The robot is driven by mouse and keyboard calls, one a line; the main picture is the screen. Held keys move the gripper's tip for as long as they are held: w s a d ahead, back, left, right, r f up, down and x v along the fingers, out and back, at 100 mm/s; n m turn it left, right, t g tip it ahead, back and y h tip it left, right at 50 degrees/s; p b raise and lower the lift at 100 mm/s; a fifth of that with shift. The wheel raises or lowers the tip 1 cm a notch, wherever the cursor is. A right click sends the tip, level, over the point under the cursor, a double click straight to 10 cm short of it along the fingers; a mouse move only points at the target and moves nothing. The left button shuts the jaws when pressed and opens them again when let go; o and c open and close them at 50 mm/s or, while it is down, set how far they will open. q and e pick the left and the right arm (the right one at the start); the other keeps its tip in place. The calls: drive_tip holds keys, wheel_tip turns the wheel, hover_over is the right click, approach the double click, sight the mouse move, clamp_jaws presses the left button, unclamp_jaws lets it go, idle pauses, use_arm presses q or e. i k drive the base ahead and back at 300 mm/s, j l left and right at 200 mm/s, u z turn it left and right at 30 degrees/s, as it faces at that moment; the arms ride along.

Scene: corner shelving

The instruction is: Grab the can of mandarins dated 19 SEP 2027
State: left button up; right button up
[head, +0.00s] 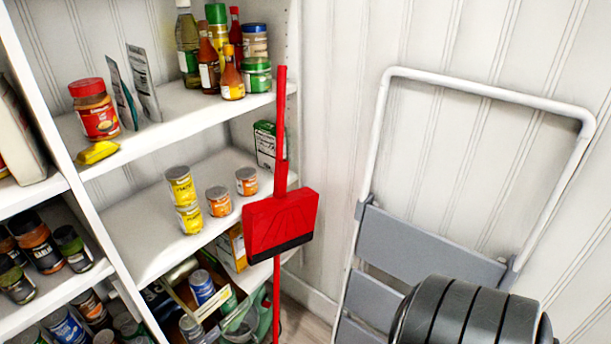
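Two small cans with orange labels stand upright on the middle shelf (143,240): a front-left can (219,203) and a back-right can (246,182). They stand apart. Their print and any dates are too small to read, so I cannot tell which holds mandarins or bears 19 SEP 2027. Left of them, two yellow-labelled cans are stacked, an upper can (181,186) and a lower can (189,219).
A red broom or dustpan (281,222) stands upright before the shelf's right end, close to the orange cans. A folded step ladder (415,240) leans at the right wall. Jars and bottles (231,80) fill the shelf above. The middle shelf's left part is bare.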

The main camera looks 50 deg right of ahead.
sight(216, 196)
drive_tip(key=i+j+z, duration=0.2)
drive_tip(key=z, duration=0.2)
drive_tip(key=i+j+z, duration=0.25)
drive_tip(key=z, duration=0.2)
drive_tip(key=i+j+z, duration=0.15)
drive_tip(key=j+z, duration=0.25)
drive_tip(key=l, duration=0.1)
